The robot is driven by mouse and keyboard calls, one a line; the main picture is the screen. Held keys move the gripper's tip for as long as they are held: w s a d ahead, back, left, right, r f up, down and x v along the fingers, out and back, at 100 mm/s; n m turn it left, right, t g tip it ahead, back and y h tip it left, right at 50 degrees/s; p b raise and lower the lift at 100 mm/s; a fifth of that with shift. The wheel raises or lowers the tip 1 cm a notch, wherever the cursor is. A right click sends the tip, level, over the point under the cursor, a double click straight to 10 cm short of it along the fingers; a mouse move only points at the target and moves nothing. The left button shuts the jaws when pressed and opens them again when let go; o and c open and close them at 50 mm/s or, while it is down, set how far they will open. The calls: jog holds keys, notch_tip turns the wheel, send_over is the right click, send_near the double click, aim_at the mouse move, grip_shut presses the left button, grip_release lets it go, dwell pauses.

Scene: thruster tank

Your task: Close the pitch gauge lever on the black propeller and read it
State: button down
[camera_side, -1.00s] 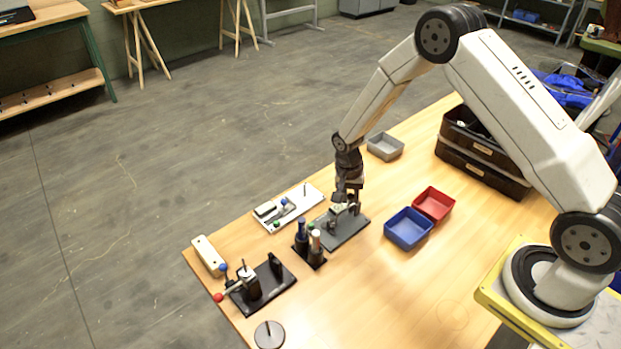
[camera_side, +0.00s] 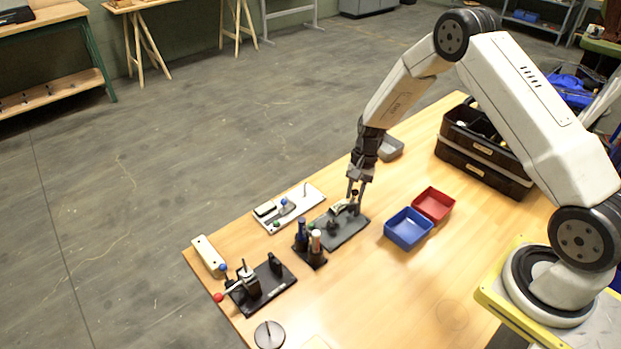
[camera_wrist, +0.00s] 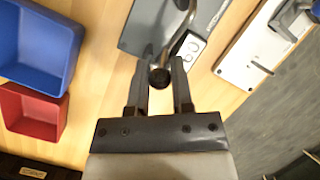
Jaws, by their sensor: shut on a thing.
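My gripper (camera_side: 355,196) points down over the right end of a grey base plate (camera_side: 350,232) that carries a small device. In the wrist view my gripper (camera_wrist: 160,80) has its fingers on both sides of a dark round knob (camera_wrist: 160,77), shut on it. The knob sits at the end of a curved metal lever (camera_wrist: 180,35) that runs up out of the picture over the grey plate (camera_wrist: 210,10). I cannot make out a propeller shape on this device.
A white board (camera_side: 313,195) with small parts lies behind the plate. A black holder (camera_side: 315,260) with upright tools stands at its front left. Blue (camera_side: 408,239) and red (camera_side: 434,203) bins lie to the right. A black base (camera_side: 278,297) with a red-knobbed lever (camera_side: 219,297) is at front left.

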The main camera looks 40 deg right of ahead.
jog(key=shift+s, duration=0.1)
jog(key=c, duration=0.5)
grip_release()
jog(key=shift+r, duration=0.1)
jog(key=v, duration=0.7)
jog(key=shift+d+r, duration=0.15)
jog(key=shift+r, duration=0.15)
jog(key=s+a+r+n+t+h, duration=0.1)
jog(key=s+a+r+n, duration=0.2)
jog(key=s, duration=0.2)
jog(key=s+a+r+n+t+h, duration=0.1)
jog(key=s+a+r+n, duration=0.2)
jog(key=s, duration=0.3)
jog(key=s+a+r+n+t+h, duration=0.1)
jog(key=s+a+r+n+t, duration=0.1)
jog(key=s, duration=0.4)
jog(key=shift+a+r+n+h, duration=0.2)
jog(key=shift+a+r+n, duration=0.15)
jog(key=shift+r+n, duration=0.3)
jog(key=shift+a+r+n+h, duration=0.2)
jog(key=shift+a+r+n, duration=0.2)
jog(key=shift+r+n, duration=0.25)
